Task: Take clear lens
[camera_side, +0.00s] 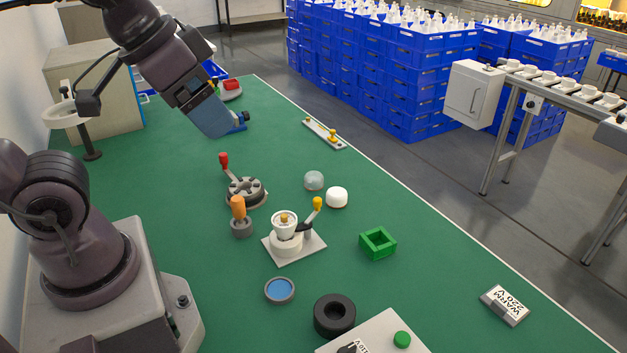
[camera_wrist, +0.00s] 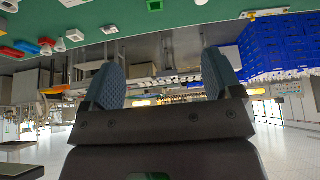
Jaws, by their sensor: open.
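A clear, greyish dome lens (camera_side: 314,180) lies on the green table in the side view, right beside a white dome lens (camera_side: 336,197). My gripper (camera_side: 240,122) is raised above the far part of the table, up and to the left of the lenses and well apart from them. In the wrist view my gripper (camera_wrist: 160,80) shows two blue fingers spread wide with nothing between them. That view looks out across the room, and I cannot tell which small shape at its top edge is the clear lens.
A round fixture with a red-knobbed lever (camera_side: 245,190), an orange-handled tool (camera_side: 239,216) and a lever clamp (camera_side: 286,238) stand left of and below the lenses. A green square holder (camera_side: 378,243), blue disc (camera_side: 279,290) and black ring (camera_side: 334,314) lie nearer. Table right of the lenses is clear.

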